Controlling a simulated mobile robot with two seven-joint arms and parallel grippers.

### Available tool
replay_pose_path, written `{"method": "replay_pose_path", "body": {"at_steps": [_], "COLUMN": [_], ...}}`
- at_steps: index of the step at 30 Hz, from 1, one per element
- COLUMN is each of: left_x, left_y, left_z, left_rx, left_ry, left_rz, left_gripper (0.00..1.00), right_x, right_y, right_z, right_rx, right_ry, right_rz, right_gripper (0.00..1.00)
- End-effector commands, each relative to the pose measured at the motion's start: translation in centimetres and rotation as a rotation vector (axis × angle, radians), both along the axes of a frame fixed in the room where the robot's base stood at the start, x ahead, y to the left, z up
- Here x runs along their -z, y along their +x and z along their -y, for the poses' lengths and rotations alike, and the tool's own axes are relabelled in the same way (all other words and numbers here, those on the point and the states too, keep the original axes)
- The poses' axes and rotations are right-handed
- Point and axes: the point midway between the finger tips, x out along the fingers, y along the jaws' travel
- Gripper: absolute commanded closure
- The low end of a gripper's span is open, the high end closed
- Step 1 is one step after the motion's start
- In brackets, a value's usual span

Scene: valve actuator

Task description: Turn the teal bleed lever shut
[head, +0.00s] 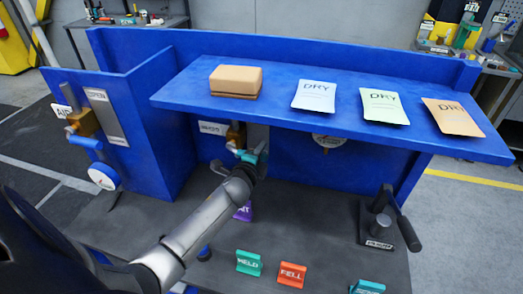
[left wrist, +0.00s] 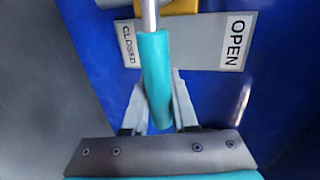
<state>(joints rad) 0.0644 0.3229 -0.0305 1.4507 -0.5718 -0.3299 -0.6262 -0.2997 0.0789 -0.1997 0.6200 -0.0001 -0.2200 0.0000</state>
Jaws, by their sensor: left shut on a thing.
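The teal bleed lever (left wrist: 155,75) shows in the left wrist view as a teal sleeve on a silver rod. It hangs down from a brass valve body (left wrist: 181,6), slightly tilted, between the CLOSED label (left wrist: 128,47) and the OPEN label (left wrist: 235,42), nearer CLOSED. My left gripper (left wrist: 158,108) is shut on the sleeve, one finger on each side. In the head view my left gripper (head: 246,158) is under the shelf at the brass valve (head: 236,134); it largely hides the lever there. My right gripper is not in view.
A blue shelf (head: 290,104) overhangs the valve, carrying a cardboard box (head: 236,80) and several DRY packets. Teal WELD (head: 249,262) and orange FELL (head: 292,274) tags stand on the dark deck.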

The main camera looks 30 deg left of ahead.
Motion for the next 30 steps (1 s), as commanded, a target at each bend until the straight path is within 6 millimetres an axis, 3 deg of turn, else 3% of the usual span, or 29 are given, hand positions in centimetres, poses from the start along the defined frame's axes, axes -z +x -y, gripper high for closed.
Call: {"method": "replay_pose_path", "body": {"at_steps": [14, 15, 21, 30], "left_x": [0.17, 0.18, 0.15, 0.12], "left_y": [-0.02, -0.03, -0.02, -0.08], "left_z": [-0.06, -0.06, -0.04, -0.02], "left_rx": [0.000, 0.000, 0.000, 0.000], "left_ry": [0.017, 0.017, 0.013, 0.012], "left_rz": [-0.007, -0.007, -0.006, -0.004], "left_gripper": [1.00, 0.69, 0.47, 0.43], "right_x": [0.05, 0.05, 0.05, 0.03], "right_y": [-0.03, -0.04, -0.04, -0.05], "right_z": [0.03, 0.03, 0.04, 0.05], "right_rx": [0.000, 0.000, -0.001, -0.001], "right_ry": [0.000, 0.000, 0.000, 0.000], "right_rz": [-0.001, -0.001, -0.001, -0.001], "right_gripper": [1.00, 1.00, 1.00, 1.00]}}
